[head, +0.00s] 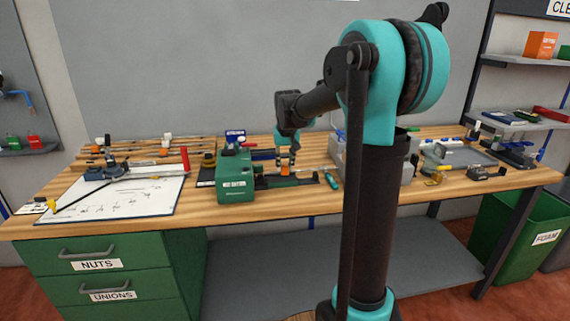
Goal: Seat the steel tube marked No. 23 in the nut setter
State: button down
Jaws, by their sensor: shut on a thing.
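The nut setter appears to be the green machine (236,178) with a small white label, standing on the bench left of my column. A bed with dark and green parts (292,183) extends to its right. My gripper (288,162) points down just right of the machine, above that bed. It is shut on what looks like a thin tube with an orange tag (285,170), lying roughly level. The tag's number is too small to read. The grip, and whether the tube's end is inside the machine, are too small to make out.
Long thin rods with white and orange tags (167,143) lie at the back left. A drawing sheet (118,197) with a clamp-like tool is at the left. A grey bin (346,160) stands partly behind my column. Small tools (487,172) lie at the right.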

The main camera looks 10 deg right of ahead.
jog(key=shift+f, duration=0.5)
dwell(0.3)
jog(key=shift+a, duration=0.25)
jog(key=shift+a, duration=0.35)
jog(key=shift+a, duration=0.7)
jog(key=shift+a, duration=0.35)
jog(key=shift+a, duration=0.3)
jog(key=c, duration=1.2)
grip_release()
jog(key=shift+o, duration=0.4)
jog(key=shift+o, duration=1.3)
